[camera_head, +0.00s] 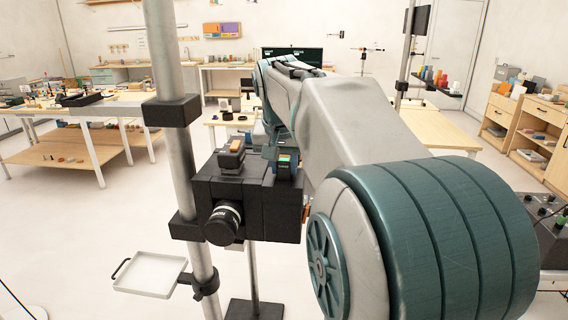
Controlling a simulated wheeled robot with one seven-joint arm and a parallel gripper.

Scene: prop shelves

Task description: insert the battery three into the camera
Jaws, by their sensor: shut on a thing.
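The black camera (270,210) is fixed to a vertical metal pole, its lens (222,223) pointing toward me and slightly left. A dark battery with a tan top (231,150) stands on the camera's top at the left. My gripper (283,156) is at the right part of the camera's top, partly hidden by my arm. It is shut on a dark battery with an orange and green label (284,168), taken to be battery three. That battery is at the camera's top edge; I cannot tell whether it is inside a slot.
The metal pole (173,120) stands just left of the camera, with a small white tray (150,273) low on it. Worktables (75,108) stand at the left and back, and a wooden cabinet (500,110) at the right.

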